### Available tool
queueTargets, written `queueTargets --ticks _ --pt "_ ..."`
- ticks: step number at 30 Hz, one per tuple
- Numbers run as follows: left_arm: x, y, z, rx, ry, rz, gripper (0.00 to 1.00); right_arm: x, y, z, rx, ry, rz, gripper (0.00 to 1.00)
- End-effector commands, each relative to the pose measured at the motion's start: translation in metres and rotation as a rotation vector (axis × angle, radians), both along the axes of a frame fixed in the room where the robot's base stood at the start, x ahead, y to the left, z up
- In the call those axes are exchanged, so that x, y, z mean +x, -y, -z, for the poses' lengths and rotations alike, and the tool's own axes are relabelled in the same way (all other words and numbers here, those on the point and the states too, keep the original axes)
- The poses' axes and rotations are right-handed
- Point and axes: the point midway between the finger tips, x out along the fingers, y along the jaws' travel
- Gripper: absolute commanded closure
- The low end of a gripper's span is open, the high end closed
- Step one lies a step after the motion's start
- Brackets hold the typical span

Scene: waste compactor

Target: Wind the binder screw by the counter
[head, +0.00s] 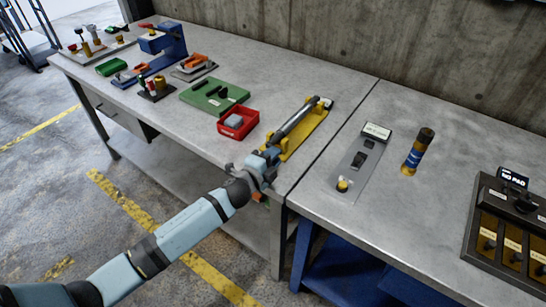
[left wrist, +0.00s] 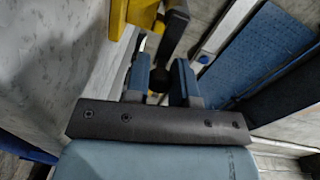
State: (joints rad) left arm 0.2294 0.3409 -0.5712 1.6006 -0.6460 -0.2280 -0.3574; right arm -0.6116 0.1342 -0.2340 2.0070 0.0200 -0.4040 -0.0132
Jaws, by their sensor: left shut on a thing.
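The binder screw (head: 293,122) is a long grey rod on a yellow base (head: 309,129) at the right end of the left bench. My left gripper (head: 268,157) is at the near end of the screw, its arm coming in from the lower left. In the left wrist view its two blue fingers (left wrist: 163,85) stand either side of a dark round end piece, and part of the yellow base (left wrist: 172,25) shows beyond. A grey panel (head: 350,170) with a small white display (head: 376,131), likely the counter, lies on the right bench; its reading is too small to tell. My right gripper is not in view.
A red tray (head: 238,123) with a grey block sits just left of the yellow base. A green board (head: 213,96) lies farther left. A dark cylinder with a blue band (head: 417,152) stands on the right bench, near a dark panel (head: 508,232). A concrete wall closes the back.

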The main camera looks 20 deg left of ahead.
Motion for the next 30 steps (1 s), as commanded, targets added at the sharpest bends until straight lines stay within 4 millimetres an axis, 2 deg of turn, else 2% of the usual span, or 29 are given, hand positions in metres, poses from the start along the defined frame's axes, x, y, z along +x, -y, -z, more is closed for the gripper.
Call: queueTargets --ticks 3,4,7,15,19,23,30 --pt "-0.001 0.0 0.003 -0.001 -0.004 0.0 1.0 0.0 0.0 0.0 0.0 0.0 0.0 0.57" --pt "-0.001 0.0 0.003 -0.001 -0.004 0.0 0.75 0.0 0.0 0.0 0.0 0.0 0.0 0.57" --pt "-0.001 0.0 0.002 -0.001 -0.004 0.0 0.52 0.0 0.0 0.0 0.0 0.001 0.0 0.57" --pt "-0.001 0.0 0.001 -0.001 -0.003 0.0 0.52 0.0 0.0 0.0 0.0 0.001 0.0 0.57" --pt "-0.009 -0.003 0.001 -0.001 -0.003 0.0 0.52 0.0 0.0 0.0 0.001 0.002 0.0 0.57" --pt "-0.03 -0.011 0.0 -0.001 -0.004 0.001 0.52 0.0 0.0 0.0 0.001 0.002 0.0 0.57" --pt "-0.083 -0.029 -0.003 -0.002 -0.005 0.001 0.52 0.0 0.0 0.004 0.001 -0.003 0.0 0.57"
